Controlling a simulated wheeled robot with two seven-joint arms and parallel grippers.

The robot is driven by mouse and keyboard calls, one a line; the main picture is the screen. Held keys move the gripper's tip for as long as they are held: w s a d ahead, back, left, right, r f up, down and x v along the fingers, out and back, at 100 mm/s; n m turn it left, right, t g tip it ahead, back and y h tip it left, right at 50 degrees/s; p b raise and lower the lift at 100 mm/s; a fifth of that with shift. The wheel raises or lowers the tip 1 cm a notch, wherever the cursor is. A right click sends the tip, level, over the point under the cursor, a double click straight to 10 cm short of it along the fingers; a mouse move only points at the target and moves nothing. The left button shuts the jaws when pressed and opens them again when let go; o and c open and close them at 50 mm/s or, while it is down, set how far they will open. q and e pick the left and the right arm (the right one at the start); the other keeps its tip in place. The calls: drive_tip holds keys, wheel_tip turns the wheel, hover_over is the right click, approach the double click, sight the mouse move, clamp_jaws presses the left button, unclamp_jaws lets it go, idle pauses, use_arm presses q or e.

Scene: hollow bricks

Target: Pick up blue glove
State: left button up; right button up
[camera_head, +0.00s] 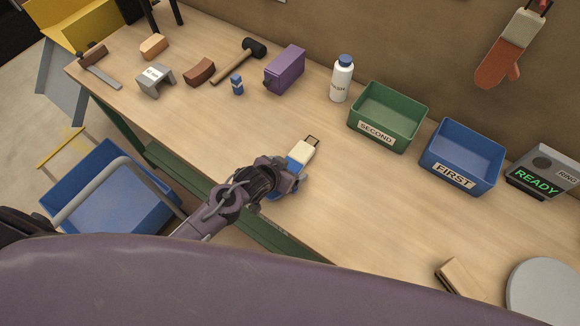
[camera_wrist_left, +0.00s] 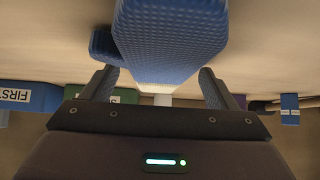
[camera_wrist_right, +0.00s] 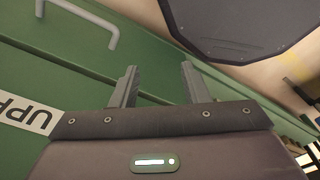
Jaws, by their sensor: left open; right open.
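The blue glove has a pale cuff (camera_head: 303,151) with a small dark loop. It lies on the workbench near its front edge in the head view. My left gripper (camera_head: 281,180) is over the glove's blue part and hides much of it. In the left wrist view the blue textured glove (camera_wrist_left: 170,35) shows large ahead, with its narrower end between the open fingers (camera_wrist_left: 158,82). I cannot tell whether the fingers touch it. My right gripper (camera_wrist_right: 159,75) is open and empty in the right wrist view, in front of a green surface. It is not in the head view.
A green SECOND bin (camera_head: 387,118), a blue FIRST bin (camera_head: 462,158) and a white bottle (camera_head: 342,80) stand behind the glove. A red glove (camera_head: 497,62) hangs on the wall. A purple box (camera_head: 285,69) and mallet (camera_head: 238,62) are further left.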

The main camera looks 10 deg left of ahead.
use_arm(q)
drive_tip(key=shift+s, duration=0.1)
drive_tip(key=c, duration=1.1)
drive_tip(key=shift+r, duration=0.1)
wheel_tip(320, 180, up, 20)
